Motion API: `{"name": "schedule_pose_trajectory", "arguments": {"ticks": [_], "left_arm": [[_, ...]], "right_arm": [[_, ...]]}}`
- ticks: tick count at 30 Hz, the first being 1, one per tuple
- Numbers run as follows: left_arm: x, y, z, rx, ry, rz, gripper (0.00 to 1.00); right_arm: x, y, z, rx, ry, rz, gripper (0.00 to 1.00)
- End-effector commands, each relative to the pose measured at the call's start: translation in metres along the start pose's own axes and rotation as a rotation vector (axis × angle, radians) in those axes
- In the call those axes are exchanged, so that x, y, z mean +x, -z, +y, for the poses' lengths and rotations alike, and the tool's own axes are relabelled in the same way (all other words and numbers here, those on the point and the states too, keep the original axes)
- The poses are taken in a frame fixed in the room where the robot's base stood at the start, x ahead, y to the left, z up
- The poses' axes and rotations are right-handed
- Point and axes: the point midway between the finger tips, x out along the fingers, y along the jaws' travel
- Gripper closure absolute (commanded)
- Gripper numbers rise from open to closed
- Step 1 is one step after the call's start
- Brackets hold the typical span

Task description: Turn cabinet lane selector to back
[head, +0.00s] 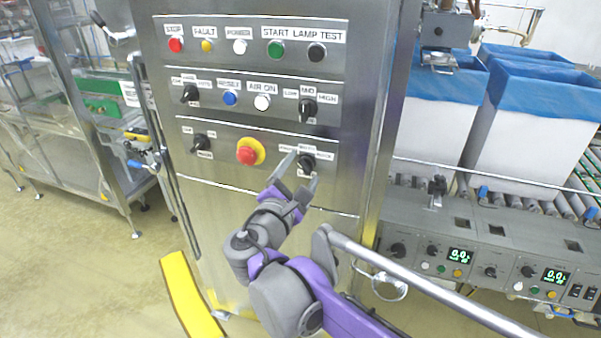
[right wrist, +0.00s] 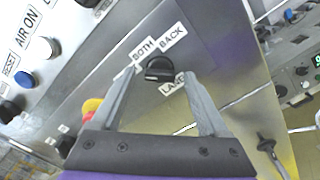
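The lane selector is a black rotary knob (head: 306,162) at the lower right of the steel cabinet panel (head: 240,180). The right wrist view shows the knob (right wrist: 158,69) close, with labels BOTH and BACK above it and LANE below; a further label at left is mostly hidden by a finger. Its pointer direction is hard to make out. My right gripper (head: 300,168) is open in front of the knob. In the right wrist view my right gripper (right wrist: 160,84) has a finger on either side of it, and contact cannot be told. My left gripper is not in view.
A red emergency button (head: 247,152) with a yellow collar sits left of the selector. Other knobs and buttons fill the rows above. A metal rail (head: 420,290) runs at lower right. Blue-lined boxes (head: 530,120) stand on a roller conveyor at right.

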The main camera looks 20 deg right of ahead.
Motion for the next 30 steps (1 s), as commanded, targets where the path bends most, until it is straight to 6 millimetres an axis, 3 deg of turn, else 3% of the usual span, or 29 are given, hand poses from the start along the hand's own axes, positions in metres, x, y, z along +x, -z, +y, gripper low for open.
{"name": "schedule_pose_trajectory", "arguments": {"ticks": [2, 12, 23, 30], "left_arm": [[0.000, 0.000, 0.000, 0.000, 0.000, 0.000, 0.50], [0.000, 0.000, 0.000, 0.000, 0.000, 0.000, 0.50], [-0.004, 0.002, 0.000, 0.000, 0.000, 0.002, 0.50], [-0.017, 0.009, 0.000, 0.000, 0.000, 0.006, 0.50]], "right_arm": [[0.000, 0.000, 0.000, 0.000, 0.000, 0.000, 0.37], [0.000, 0.000, 0.000, 0.000, 0.001, 0.000, 0.98], [0.000, -0.001, 0.000, 0.039, 0.001, 0.000, 1.00], [-0.001, -0.002, 0.001, 0.177, 0.001, -0.001, 1.00]]}}
